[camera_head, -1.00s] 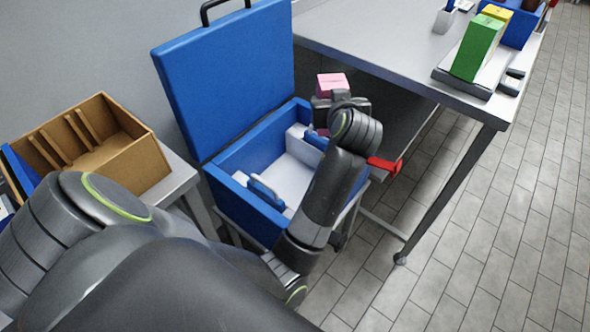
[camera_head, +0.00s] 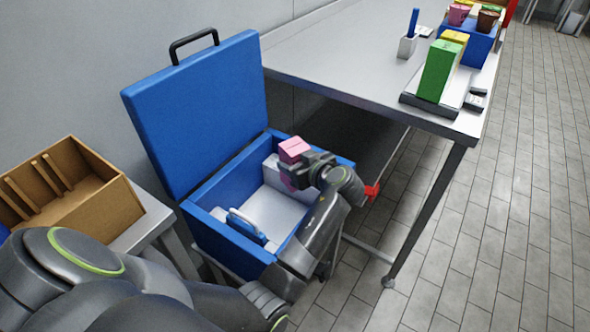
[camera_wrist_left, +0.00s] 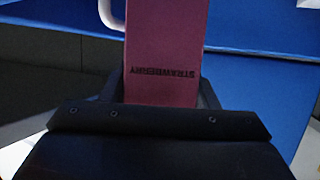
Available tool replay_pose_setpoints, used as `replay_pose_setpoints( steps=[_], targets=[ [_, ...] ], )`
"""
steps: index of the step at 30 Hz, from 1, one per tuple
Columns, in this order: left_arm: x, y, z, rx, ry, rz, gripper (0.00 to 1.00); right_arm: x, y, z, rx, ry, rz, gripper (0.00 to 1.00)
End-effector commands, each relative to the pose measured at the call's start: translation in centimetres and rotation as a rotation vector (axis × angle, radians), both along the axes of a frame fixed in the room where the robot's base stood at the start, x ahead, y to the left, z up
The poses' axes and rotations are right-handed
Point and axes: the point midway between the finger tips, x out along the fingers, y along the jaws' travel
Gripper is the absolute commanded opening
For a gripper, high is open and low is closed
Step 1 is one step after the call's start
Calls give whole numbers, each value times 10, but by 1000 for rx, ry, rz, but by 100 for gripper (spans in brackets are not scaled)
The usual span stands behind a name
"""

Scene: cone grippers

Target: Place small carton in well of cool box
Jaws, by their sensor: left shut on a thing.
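My left gripper (camera_head: 297,172) is shut on a small pink carton (camera_head: 293,149), held upright over the far right part of the open blue cool box (camera_head: 205,190). In the left wrist view the pink carton (camera_wrist_left: 166,50) shows the word STRAWBERRY between the fingers of my gripper (camera_wrist_left: 160,88). The box has a pale interior (camera_head: 270,208) with a blue and white piece (camera_head: 246,226) at its near side. The carton's lower part is partly hidden by my gripper, so I cannot tell whether it touches anything. My right gripper is not in view.
The box's blue lid (camera_head: 200,115) stands open at the back. A brown divided tray (camera_head: 65,190) is at left. A metal table (camera_head: 350,65) at right holds a green carton (camera_head: 438,70), a yellow one behind it, and a blue container (camera_head: 478,48). A red handle (camera_head: 371,191) sticks out beside the box.

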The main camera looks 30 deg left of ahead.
Motion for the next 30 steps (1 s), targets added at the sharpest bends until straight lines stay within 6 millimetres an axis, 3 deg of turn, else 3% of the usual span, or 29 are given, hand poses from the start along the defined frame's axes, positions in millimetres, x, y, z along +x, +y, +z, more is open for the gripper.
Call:
replay_pose_setpoints(
  steps=[5,16,30],
  targets=[
    [0,0,-24,0,2,0,27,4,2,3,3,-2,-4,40],
    [0,0,-26,0,0,0,27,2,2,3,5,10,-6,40],
    [0,0,-31,0,0,0,27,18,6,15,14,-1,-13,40]
  ],
)
